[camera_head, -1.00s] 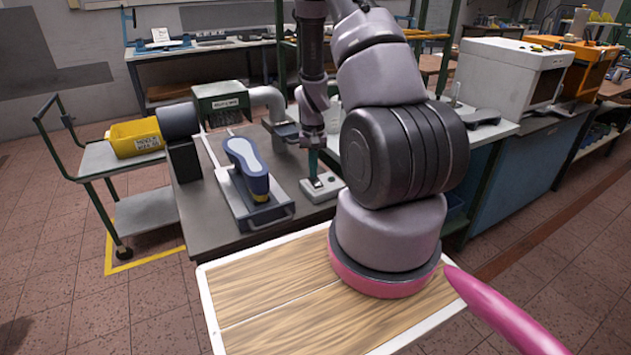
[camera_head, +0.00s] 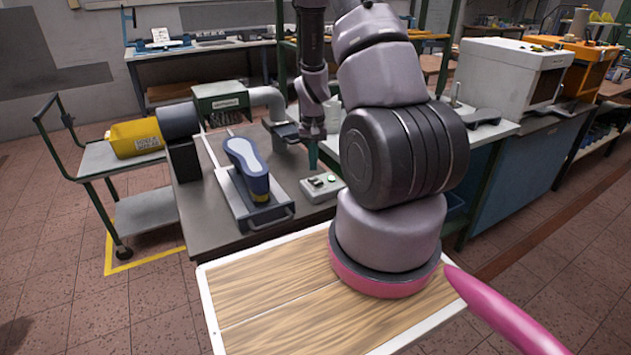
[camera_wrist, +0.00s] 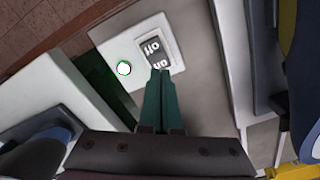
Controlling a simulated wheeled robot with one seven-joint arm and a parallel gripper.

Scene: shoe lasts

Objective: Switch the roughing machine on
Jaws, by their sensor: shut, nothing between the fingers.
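The switch box (camera_head: 318,196) is a small pale box on the grey bench, right of the shoe last. In the wrist view the box (camera_wrist: 112,47) carries a dark rocker switch (camera_wrist: 152,48) marked ON and OFF, with ON nearer my fingers. The roughing machine (camera_head: 181,121) appears to be the unit with the black drum, at the bench's back left.
A blue shoe last (camera_head: 247,160) with a pale sole stands on a sliding carriage (camera_head: 265,216) left of the box. A green box with a grey duct (camera_head: 265,96) stands behind. A trolley with a yellow bin (camera_head: 136,138) is at the left.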

